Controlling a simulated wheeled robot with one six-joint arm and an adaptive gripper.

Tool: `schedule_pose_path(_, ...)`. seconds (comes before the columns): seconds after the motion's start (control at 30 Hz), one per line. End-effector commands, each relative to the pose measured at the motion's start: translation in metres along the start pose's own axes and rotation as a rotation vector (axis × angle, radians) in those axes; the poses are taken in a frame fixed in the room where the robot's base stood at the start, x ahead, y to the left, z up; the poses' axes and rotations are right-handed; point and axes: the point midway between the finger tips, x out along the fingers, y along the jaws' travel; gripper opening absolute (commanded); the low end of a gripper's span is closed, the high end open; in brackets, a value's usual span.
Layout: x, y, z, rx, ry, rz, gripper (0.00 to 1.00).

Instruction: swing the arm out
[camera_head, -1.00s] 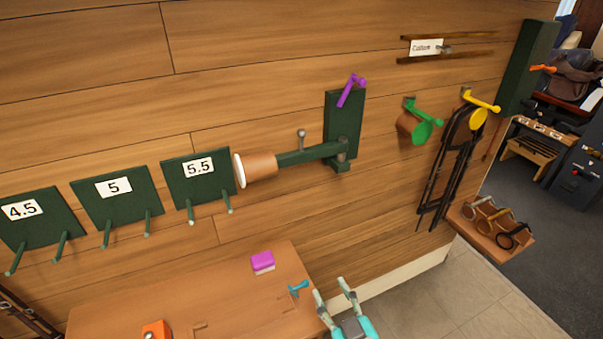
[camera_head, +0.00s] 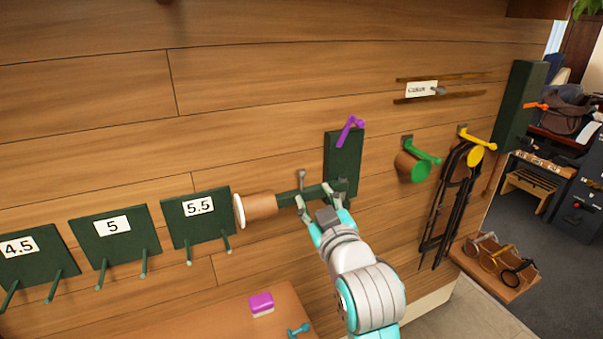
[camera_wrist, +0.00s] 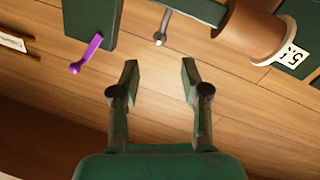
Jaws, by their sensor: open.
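The dark green arm (camera_head: 287,199) reaches left from a green wall plate (camera_head: 343,158), roughly along the wall. Its left end carries a brown cylinder (camera_head: 262,206) with a pale rim. A grey knob on a post (camera_head: 302,176) stands on the arm; it also shows in the wrist view (camera_wrist: 161,36). My gripper (camera_head: 316,199) is open, its fingertips in front of the arm near the post. In the wrist view my gripper (camera_wrist: 160,82) has nothing between its fingers, and the knob lies beyond the gap. Contact cannot be told. My gripper partly hides the hinge.
A purple lever (camera_head: 347,132) sits on the wall plate. Green boards with pegs (camera_head: 198,217) hang at left. A green hook (camera_head: 420,160) and a yellow hook with straps (camera_head: 474,153) hang at right. A wooden table (camera_head: 225,315) stands below.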

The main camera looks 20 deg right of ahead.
Motion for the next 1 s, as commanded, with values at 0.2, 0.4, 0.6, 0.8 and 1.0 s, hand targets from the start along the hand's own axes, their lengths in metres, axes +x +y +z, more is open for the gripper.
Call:
schedule_pose_path(0.2, 0.016, 0.001, -0.002, -0.001, -0.001, 0.001, 0.46)
schedule_pose_path(0.4, 0.05, 0.001, -0.003, -0.001, 0.0, 0.001, 0.46)
schedule_pose_path(0.6, 0.083, 0.001, -0.002, 0.0, 0.001, 0.0, 0.46)
schedule_pose_path(0.8, 0.103, 0.001, -0.002, 0.0, 0.001, 0.0, 0.46)
schedule_pose_path(1.0, 0.109, 0.001, -0.002, 0.0, 0.001, 0.0, 0.46)
